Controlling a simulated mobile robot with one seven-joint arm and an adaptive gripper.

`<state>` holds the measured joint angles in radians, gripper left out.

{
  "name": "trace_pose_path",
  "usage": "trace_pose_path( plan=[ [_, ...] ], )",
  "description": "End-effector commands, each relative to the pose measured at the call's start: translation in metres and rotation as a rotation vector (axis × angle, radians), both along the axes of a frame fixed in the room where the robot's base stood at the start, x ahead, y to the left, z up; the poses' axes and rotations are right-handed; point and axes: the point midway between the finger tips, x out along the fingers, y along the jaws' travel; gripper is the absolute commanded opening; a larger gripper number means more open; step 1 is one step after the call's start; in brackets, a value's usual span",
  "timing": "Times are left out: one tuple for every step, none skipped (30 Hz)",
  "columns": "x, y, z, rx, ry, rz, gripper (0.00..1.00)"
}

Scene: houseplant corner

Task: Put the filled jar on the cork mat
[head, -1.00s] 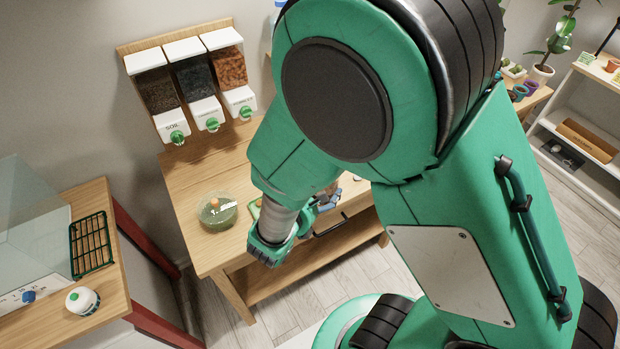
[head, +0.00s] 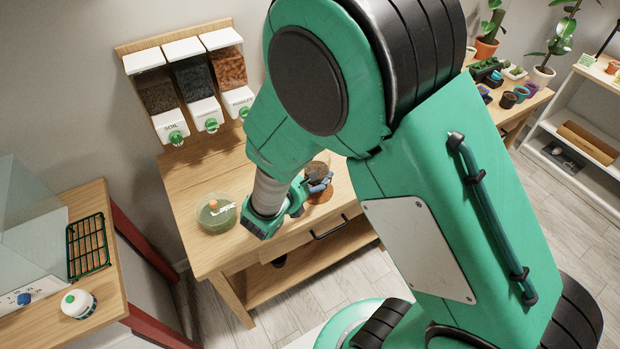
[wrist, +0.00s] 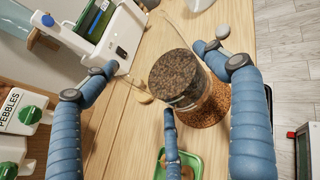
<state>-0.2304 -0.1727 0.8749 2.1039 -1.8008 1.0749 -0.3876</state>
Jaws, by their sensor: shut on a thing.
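The filled jar (wrist: 178,76) is clear, with dark brown grainy contents, and stands roughly upright between my fingers in the wrist view. Its brown top (head: 316,170) shows beside my gripper in the head view. My gripper (wrist: 172,78) has blue jointed fingers and is shut on the jar. The cork mat (wrist: 219,103) is a round, speckled orange-brown disc under the jar, partly covered by it. A strip of the mat (head: 323,214) also shows in the head view. I cannot tell whether the jar's base touches the mat.
A clear round bowl (head: 214,224) with green contents stands left on the wooden table (head: 190,180). Dispensers (head: 200,80) hang on the wall behind. A green tray (wrist: 183,163) lies near the jar, and a white device (wrist: 118,40) stands at upper left in the wrist view.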

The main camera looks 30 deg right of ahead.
Motion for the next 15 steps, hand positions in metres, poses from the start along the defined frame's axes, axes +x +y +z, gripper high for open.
trace_pose_path(
  plan=[
    [0.0, 0.0, -0.009, -0.001, 0.001, -0.001, 0.4],
    [-0.001, 0.0, -0.014, -0.001, 0.001, -0.001, 0.4],
    [-0.001, 0.0, -0.019, -0.001, 0.001, -0.001, 0.4],
    [-0.001, 0.0, -0.023, -0.001, 0.002, 0.0, 0.4],
    [-0.001, 0.0, -0.026, -0.001, 0.002, 0.0, 0.4],
    [0.0, 0.0, -0.03, -0.001, 0.002, 0.001, 0.4],
    [0.0, 0.0, -0.032, -0.001, 0.0, 0.0, 0.4],
    [0.0, 0.0, -0.034, -0.001, -0.001, 0.0, 0.4],
    [0.0, 0.0, -0.035, -0.001, -0.001, 0.0, 0.4],
    [0.0, 0.0, -0.035, 0.0, -0.001, 0.0, 0.4],
    [0.0, 0.0, -0.035, 0.0, -0.001, 0.0, 0.4],
    [0.0, 0.0, -0.035, 0.001, -0.002, 0.0, 0.4],
    [0.0, 0.0, -0.035, 0.0, -0.002, -0.001, 0.4],
    [0.0, 0.0, -0.035, 0.0, -0.002, -0.001, 0.4],
    [0.0, 0.0, -0.035, 0.0, -0.001, 0.0, 0.4]
  ],
)
